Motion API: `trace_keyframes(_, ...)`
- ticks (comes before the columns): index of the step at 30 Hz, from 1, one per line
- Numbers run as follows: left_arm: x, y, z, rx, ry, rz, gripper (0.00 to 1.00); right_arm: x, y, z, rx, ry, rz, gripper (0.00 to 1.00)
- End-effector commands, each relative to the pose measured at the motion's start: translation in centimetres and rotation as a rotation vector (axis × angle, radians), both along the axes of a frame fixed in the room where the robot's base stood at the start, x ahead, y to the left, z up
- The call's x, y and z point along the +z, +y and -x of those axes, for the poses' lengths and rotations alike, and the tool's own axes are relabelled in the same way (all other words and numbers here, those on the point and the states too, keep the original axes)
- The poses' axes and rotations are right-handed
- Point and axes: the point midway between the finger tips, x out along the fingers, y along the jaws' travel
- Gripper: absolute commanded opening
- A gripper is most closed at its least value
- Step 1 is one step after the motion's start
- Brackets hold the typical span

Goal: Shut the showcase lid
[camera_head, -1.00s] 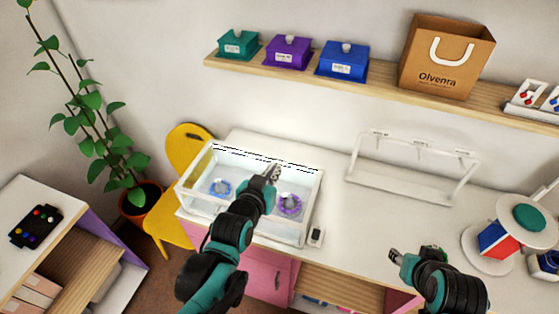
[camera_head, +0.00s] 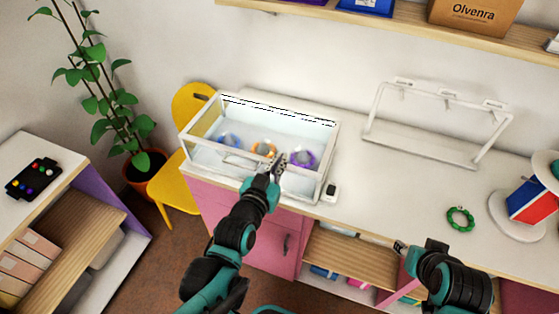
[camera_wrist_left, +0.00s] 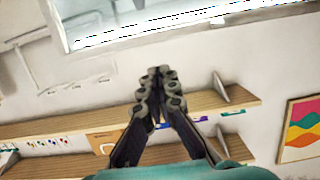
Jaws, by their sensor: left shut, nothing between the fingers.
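The showcase (camera_head: 190,143) is a clear box with a white frame on the desk. Blue, orange and purple rings (camera_head: 303,158) lie inside. A black-and-white broken line runs along its rear top edge; I cannot clearly tell the lid from the frame or its angle. My left gripper (camera_head: 280,158) is shut and empty, overlapping the showcase's front side; contact is unclear. In the left wrist view its fingers (camera_wrist_left: 159,78) are together, with a white-framed glass edge (camera_wrist_left: 150,32) beyond them. My right gripper (camera_head: 400,246) is at the desk's front edge, its jaws too small to read.
A white stand (camera_head: 420,150) is right of the showcase, with clear desk around it. A green bracelet (camera_head: 460,219) lies on the right. A shelf (camera_head: 420,32) runs above; a yellow chair (camera_head: 177,190) is left.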

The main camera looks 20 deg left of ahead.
Motion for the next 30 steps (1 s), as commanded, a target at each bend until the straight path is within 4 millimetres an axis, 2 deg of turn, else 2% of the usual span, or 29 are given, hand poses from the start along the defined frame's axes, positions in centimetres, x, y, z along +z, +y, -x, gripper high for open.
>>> trace_keyframes(20, -0.2, 0.0, -0.1, 0.0, 0.0, 0.0, 0.0, -0.4, 0.0, 0.0, 0.0, 0.0, 0.0, 0.4)
trace_keyframes(30, 2.5, 0.0, 0.0, 0.0, 0.0, 0.0, 0.0, -0.4, 0.0, 0.0, 0.0, 0.0, 0.0, 0.4)
